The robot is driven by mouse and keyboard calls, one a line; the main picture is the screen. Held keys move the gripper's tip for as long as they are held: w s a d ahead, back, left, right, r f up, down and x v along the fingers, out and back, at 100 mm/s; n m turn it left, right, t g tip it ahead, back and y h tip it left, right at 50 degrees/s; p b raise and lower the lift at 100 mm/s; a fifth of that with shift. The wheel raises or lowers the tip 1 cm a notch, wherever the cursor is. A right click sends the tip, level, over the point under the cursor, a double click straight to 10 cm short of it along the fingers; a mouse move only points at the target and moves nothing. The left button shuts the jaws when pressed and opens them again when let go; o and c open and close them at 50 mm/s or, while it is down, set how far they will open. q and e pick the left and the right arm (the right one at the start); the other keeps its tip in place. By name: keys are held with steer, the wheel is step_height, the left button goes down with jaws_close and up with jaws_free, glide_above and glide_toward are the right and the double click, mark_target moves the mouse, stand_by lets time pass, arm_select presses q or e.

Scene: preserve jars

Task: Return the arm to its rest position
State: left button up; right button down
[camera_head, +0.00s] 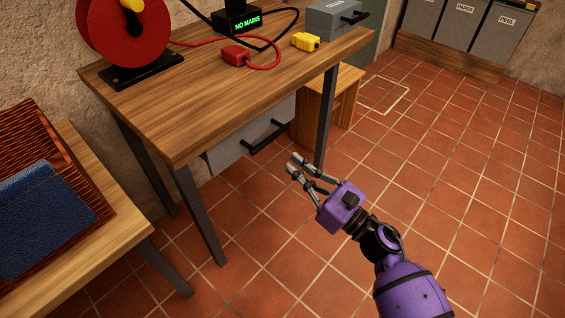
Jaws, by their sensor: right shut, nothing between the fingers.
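My right gripper (297,170) is in the lower middle of the head view, with its purple arm coming in from the bottom right. Its fingers point up and left, in front of the wooden table (230,110) and lower in the picture than the table's top. The fingers are shut and hold nothing. The gripper appears over the tiled floor, near a table leg. My left gripper is not in view.
On the table are a red cable reel (115,35), a red plug (236,56), a yellow connector (305,41) and a black "NO MAINS" box (243,22). A basket (35,130) with blue cloth (45,220) stands left. Grey bins (450,25) stand far back. The right floor is clear.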

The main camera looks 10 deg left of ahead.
steer(key=s+d+f+m+t+h+p, duration=0.2)
steer(key=s+d+m+h+p, duration=1.45)
steer(key=m, duration=1.25)
arm_select(q)
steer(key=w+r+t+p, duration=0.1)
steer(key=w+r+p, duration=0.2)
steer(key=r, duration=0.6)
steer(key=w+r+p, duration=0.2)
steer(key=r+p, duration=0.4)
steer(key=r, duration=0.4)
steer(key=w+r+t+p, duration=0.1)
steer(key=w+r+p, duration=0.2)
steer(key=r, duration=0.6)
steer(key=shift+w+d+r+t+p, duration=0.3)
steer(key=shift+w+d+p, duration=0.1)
steer(key=shift+p, duration=0.25)
arm_select(e)
steer(key=s+d+r+m+g, duration=0.1)
steer(key=s+m+g, duration=0.1)
steer(key=s+m, duration=0.3)
steer(key=s+d+r+m+g, duration=0.1)
steer(key=s+d+r+m, duration=0.1)
steer(key=s+m, duration=0.4)
steer(key=s+d+r+m+g, duration=0.1)
steer(key=s+m+g, duration=0.1)
steer(key=s+m, duration=0.4)
steer(key=s, duration=0.5)
steer(key=shift+d+r+g, duration=0.25)
steer(key=shift+g, duration=0.05)
